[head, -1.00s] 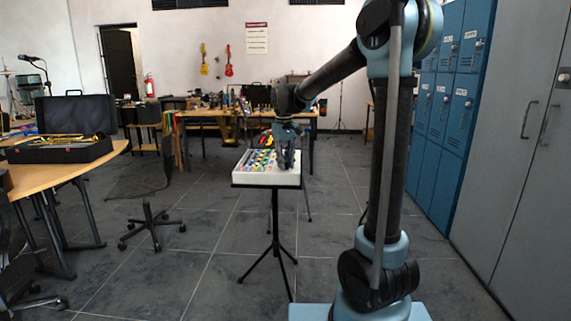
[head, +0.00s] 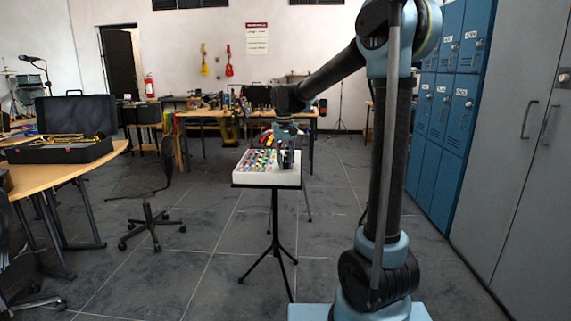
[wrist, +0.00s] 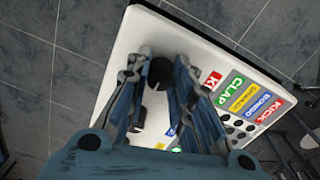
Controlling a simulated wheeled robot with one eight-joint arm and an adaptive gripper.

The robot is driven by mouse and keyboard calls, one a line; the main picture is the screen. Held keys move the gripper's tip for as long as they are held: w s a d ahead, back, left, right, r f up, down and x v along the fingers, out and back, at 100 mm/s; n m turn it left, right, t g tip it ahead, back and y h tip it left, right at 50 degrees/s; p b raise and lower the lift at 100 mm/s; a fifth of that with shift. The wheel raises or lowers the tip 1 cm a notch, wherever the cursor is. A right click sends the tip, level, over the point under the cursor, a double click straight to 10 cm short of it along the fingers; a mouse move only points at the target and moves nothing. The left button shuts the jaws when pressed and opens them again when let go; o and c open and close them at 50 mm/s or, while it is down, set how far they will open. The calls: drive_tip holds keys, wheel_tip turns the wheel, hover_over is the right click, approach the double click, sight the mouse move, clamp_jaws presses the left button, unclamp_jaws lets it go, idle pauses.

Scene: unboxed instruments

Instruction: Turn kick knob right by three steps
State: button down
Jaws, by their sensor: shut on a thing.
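The white instrument panel (wrist: 122,65) stands on a black tripod stand, and it also shows in the head view (head: 262,178). In the wrist view a black knob (wrist: 160,73) stands near its upper edge, beside a red label (wrist: 211,81) that is partly hidden and starts with K. My gripper (wrist: 159,64) has a finger on each side of this knob and is shut on it. In the head view my gripper (head: 288,158) is over the right side of the panel.
A second black knob (wrist: 139,118) lies lower, partly hidden by my fingers. Coloured labels, including a full red KICK label (wrist: 269,110), and dark round buttons (wrist: 236,130) fill the panel's right part. A table with an open case (head: 75,125) stands at the left; blue lockers (head: 440,120) at the right.

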drive_tip(key=shift+w+r, duration=0.1)
drive_tip(key=shift+w, duration=0.1)
drive_tip(key=c, duration=1.5)
unclamp_jaws()
drive_tip(key=shift+o, duration=0.7)
drive_tip(key=shift+s, duration=0.1)
wheel_tip(320, 180, up, 12)
drive_tip(key=shift+a, duration=0.15)
